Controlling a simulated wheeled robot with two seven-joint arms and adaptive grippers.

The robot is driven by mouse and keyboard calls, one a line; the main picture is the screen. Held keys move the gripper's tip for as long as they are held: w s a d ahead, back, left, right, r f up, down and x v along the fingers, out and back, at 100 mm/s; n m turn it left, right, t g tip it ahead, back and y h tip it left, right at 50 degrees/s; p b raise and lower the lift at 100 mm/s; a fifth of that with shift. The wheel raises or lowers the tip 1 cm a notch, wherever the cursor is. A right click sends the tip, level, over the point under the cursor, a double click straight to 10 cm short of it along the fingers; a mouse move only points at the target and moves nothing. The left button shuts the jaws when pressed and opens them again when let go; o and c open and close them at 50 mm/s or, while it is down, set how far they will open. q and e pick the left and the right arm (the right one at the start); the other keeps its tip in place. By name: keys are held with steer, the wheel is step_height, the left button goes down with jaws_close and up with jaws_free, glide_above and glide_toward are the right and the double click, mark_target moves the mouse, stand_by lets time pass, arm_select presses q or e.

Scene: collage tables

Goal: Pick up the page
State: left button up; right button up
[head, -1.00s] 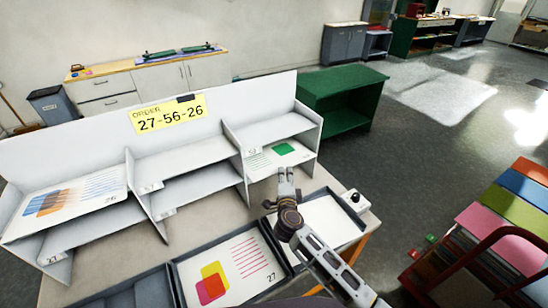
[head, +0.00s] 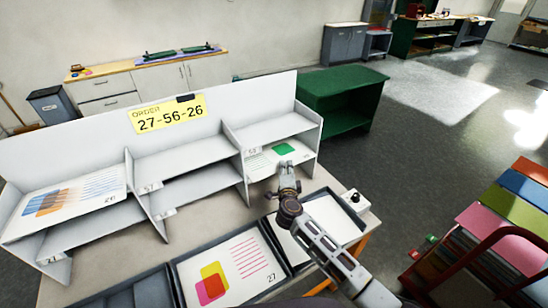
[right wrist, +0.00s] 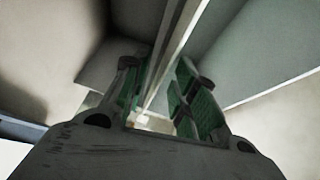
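A white page (head: 262,163) with a green shape and thin lines lies in the lower right compartment of the white shelf unit (head: 60,155). My right gripper (head: 287,167) is at the front of that compartment, over the page's near edge. In the right wrist view its two green-padded fingers (right wrist: 158,95) stand apart, with a pale thin edge running between them. I cannot tell whether they touch it. Another page (head: 75,192), with blue and orange shapes, lies in the left compartment. A page marked 27 (head: 236,268) lies in a dark tray. My left gripper is out of view.
A yellow order sign (head: 169,113) reads 27-56-26. Beside the page 27 tray are a tray with a white surface (head: 335,217) and a dark tray (head: 135,292). A small black-topped device (head: 355,198) stands at the table's right edge. A red-railed rack (head: 480,245) stands at right.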

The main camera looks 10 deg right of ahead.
jaws_close()
stand_by(0.3)
step_height(320, 180, up, 7)
steer(key=p, duration=0.2)
steer(key=s+d, duration=0.3)
steer(key=s, duration=0.6)
steer(key=s+d+b, duration=0.1)
steer(key=s+d, duration=0.3)
steer(key=s, duration=0.5)
steer(key=shift+s+d, duration=0.2)
steer(key=shift+d, duration=0.05)
stand_by(0.4)
